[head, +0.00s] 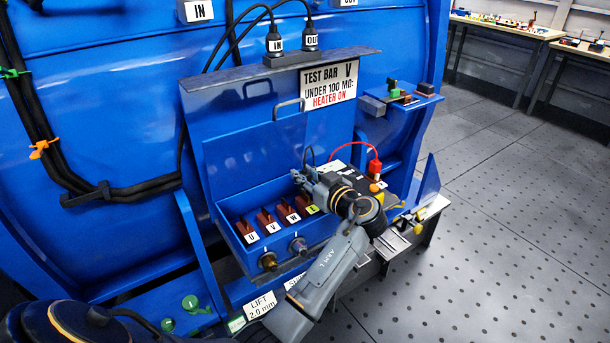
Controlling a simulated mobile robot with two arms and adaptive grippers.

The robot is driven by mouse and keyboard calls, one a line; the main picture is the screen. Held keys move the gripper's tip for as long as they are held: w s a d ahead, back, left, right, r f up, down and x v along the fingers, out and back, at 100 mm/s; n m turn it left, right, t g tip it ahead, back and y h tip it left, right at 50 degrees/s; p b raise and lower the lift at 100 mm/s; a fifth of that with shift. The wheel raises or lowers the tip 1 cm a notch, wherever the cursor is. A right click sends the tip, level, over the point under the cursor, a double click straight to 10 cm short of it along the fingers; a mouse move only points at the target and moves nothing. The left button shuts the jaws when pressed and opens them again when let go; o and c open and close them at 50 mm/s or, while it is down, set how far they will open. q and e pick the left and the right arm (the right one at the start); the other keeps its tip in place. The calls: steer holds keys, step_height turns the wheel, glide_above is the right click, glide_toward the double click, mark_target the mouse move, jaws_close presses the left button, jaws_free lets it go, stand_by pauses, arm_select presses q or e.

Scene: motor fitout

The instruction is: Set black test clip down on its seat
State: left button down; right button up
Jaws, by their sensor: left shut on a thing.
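My left gripper (303,178) is over the right end of the open blue terminal box (240,228). It is shut on the black test clip, which I can barely make out between the fingers. Terminals marked U, V and W, and one with a yellow-green label (312,209), stand in the box below and left of the gripper. The clip's seat cannot be told apart. A red test clip (375,166) with a red lead stands upright on the right. My right gripper is not in view.
The raised blue lid (250,155) stands behind the box. The tester (336,166) is partly hidden by my left gripper and arm. A small blue shelf (405,100) with small parts is at the upper right. The perforated floor (510,220) on the right is clear.

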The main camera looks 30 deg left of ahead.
arm_select(q)
steer(key=shift+b, duration=0.35)
steer(key=shift+b, duration=0.3)
stand_by(0.9)
steer(key=shift+a+f+b, duration=0.1)
steer(key=shift+f+b, duration=0.9)
steer(key=shift+b, duration=0.15)
steer(key=shift+f, duration=0.1)
steer(key=shift+f+b, duration=0.25)
steer(key=shift+b, duration=0.2)
steer(key=shift+f, duration=0.15)
steer(key=shift+f, duration=0.1)
steer(key=c, duration=1.1)
jaws_free()
